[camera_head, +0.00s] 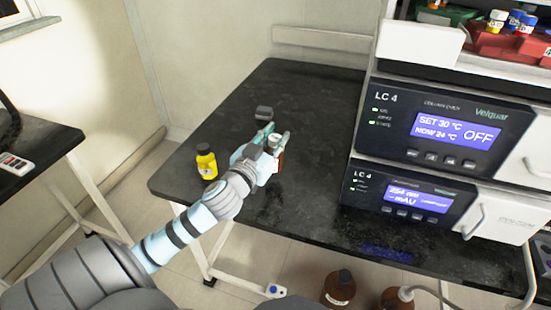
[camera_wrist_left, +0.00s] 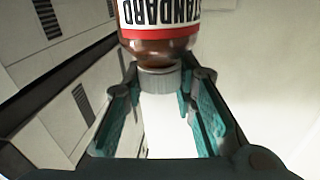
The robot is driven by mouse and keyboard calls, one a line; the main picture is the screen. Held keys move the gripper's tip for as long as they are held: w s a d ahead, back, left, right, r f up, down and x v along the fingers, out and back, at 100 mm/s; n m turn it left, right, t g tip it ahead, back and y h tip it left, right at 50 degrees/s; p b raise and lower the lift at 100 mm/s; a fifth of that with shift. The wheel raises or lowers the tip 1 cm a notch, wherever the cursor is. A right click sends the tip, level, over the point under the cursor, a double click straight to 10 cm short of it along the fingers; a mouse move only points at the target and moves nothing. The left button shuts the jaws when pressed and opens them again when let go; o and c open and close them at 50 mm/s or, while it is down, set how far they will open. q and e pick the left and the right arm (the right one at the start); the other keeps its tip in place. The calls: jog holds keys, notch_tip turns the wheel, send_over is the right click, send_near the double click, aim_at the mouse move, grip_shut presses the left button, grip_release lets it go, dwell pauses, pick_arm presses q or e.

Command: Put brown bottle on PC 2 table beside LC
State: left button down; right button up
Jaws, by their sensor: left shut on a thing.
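The brown bottle (camera_wrist_left: 158,45), with a white and red label reading STANDARD and a ribbed pale cap, is held by my left gripper (camera_wrist_left: 160,95). Its fingers are at either side of the cap. In the head view my left gripper (camera_head: 268,147) is over the black table (camera_head: 315,120), and the bottle (camera_head: 281,158) is partly hidden by the fingers. I cannot tell whether its base touches the table. The LC stack (camera_head: 445,150), with two units labelled LC 4, stands to the right on the same table. No PC 2 label is readable. My right gripper is out of view.
A yellow bottle with a black cap (camera_head: 206,162) stands left of my gripper near the table's edge. A small dark object (camera_head: 264,113) lies behind the gripper. Brown bottles (camera_head: 338,288) are on the floor in front. The tabletop between gripper and LC stack is clear.

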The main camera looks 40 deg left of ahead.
pick_arm(q)
notch_tip(320, 180, down, 4)
jog(key=shift+s+f+b, duration=0.1)
jog(key=shift+f+b, duration=0.1)
jog(key=shift+b, duration=0.8)
jog(key=c, duration=1.3)
grip_release()
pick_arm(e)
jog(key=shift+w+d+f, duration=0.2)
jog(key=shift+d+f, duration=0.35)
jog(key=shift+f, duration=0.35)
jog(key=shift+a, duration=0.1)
pick_arm(q)
jog(key=shift+s+d, duration=0.1)
jog(key=s, duration=0.3)
jog(key=s+d, duration=0.1)
jog(key=s, duration=0.3)
jog(key=s+d+p, duration=0.1)
jog(key=s, duration=0.3)
jog(key=shift+s+d+r, duration=0.1)
jog(key=shift+s, duration=0.15)
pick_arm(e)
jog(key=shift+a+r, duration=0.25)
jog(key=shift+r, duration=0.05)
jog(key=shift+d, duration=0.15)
